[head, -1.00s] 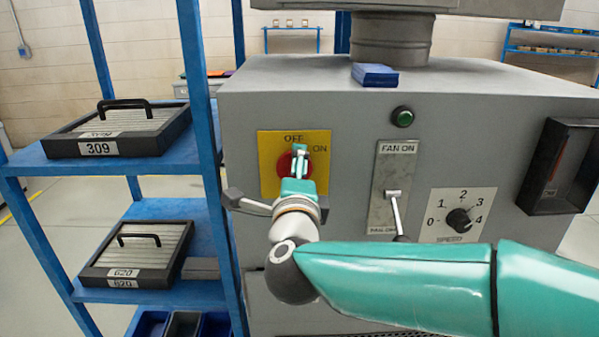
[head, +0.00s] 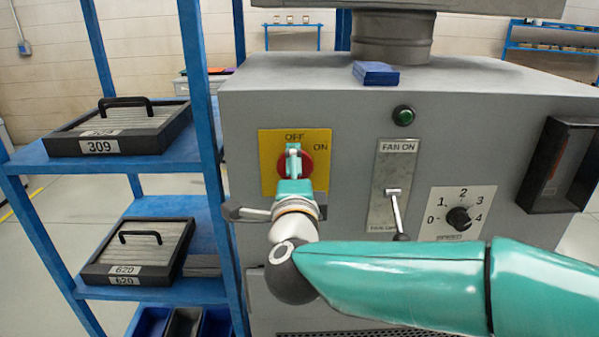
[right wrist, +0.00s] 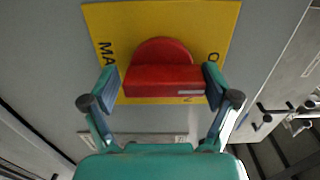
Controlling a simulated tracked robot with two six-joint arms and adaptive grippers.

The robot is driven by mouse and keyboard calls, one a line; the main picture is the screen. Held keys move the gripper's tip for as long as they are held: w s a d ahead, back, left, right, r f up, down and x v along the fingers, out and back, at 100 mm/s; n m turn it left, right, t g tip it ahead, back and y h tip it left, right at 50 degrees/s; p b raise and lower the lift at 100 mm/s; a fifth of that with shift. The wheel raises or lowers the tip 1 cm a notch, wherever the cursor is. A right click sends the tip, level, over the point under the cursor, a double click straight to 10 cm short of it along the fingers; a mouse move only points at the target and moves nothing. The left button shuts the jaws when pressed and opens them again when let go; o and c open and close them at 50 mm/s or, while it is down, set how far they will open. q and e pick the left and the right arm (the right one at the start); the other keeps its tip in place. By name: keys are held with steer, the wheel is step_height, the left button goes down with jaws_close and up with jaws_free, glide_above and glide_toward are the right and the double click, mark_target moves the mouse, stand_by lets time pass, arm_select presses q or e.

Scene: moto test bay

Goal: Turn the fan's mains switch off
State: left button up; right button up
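The fan's mains switch is a red rotary handle (right wrist: 163,80) on a yellow plate (head: 267,145) marked OFF at the top and ON at the upper right. In the head view, red parts of the switch (head: 308,163) show beside my right gripper (head: 294,165), with the fingers lined up upright below OFF. A small white mark shows near one end of the bar. My left gripper is not in view.
The grey cabinet also carries a green button (head: 403,116), a FAN ON lever (head: 396,207) and a speed knob (head: 458,218). A blue shelf rack (head: 200,120) with filter trays stands close at left. My right arm crosses the cabinet's lower front.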

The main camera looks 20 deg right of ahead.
steer(key=shift+o, duration=0.5)
steer(key=shift+a, duration=0.1)
steer(key=shift+s, duration=0.1)
steer(key=shift+s+r, duration=0.1)
steer(key=shift+s, duration=0.1)
steer(key=v, duration=1.1)
steer(key=shift+s, duration=0.2)
